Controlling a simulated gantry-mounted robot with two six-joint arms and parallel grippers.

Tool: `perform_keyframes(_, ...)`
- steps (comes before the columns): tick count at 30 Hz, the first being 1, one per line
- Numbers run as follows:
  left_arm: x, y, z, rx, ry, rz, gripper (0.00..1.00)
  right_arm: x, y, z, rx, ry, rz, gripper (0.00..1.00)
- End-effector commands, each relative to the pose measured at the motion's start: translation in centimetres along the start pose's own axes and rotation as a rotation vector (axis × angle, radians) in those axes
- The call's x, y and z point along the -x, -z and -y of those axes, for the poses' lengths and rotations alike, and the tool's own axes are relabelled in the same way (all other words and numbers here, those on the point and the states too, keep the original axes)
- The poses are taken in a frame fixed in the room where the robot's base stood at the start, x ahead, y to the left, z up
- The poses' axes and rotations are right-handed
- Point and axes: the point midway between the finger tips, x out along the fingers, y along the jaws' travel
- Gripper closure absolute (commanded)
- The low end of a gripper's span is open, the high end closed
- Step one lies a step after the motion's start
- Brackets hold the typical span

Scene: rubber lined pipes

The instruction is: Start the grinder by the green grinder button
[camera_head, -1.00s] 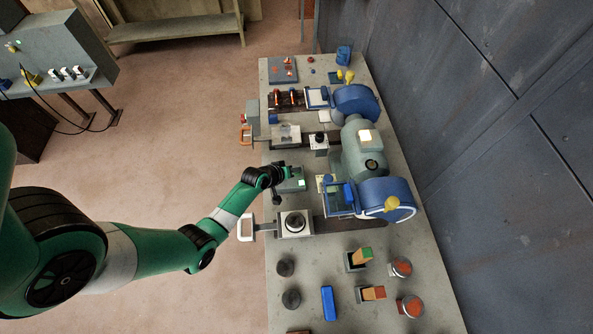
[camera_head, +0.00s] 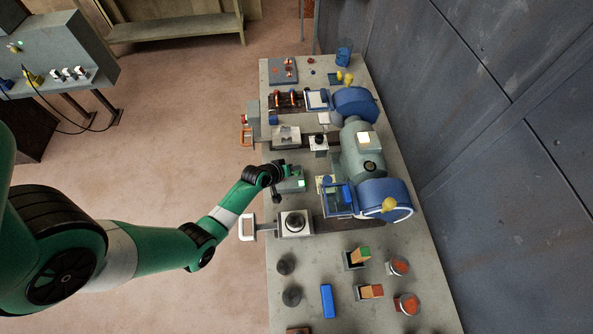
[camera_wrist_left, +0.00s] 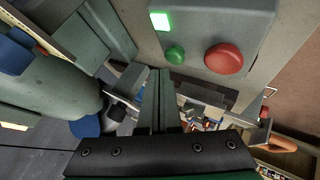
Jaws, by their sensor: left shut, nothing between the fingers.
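The grinder (camera_head: 360,150) is a grey-green motor with blue wheel guards at both ends. Its grey-green control box (camera_head: 291,186) sits in front of it on the bench, partly hidden by my left gripper (camera_head: 284,171). In the left wrist view the box face shows a small round green button (camera_wrist_left: 175,55), a larger red button (camera_wrist_left: 223,58) and a square green light (camera_wrist_left: 160,21) that glows. My left gripper's fingers (camera_wrist_left: 158,75) are shut and empty. In that view their tips appear just below the green button, with a small visible gap. My right gripper is not in view.
A grey bench (camera_head: 400,240) carries the grinder. A white-handled fixture (camera_head: 293,223) is beside the control box. Wood-coloured blocks (camera_head: 357,256), red-topped round tins (camera_head: 397,266) and a blue bar (camera_head: 327,301) lie at the near end. A dark wall (camera_head: 500,160) stands behind.

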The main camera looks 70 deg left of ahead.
Motion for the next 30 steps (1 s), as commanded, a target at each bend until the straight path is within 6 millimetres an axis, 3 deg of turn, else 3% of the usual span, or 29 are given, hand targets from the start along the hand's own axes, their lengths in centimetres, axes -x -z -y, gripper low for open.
perform_keyframes(15,3.5,2.6,-2.6,0.0,0.0,0.0,1.0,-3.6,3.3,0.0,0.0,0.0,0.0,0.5)
perform_keyframes(30,3.4,2.5,-2.5,0.0,0.0,0.0,1.0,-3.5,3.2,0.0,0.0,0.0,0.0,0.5)
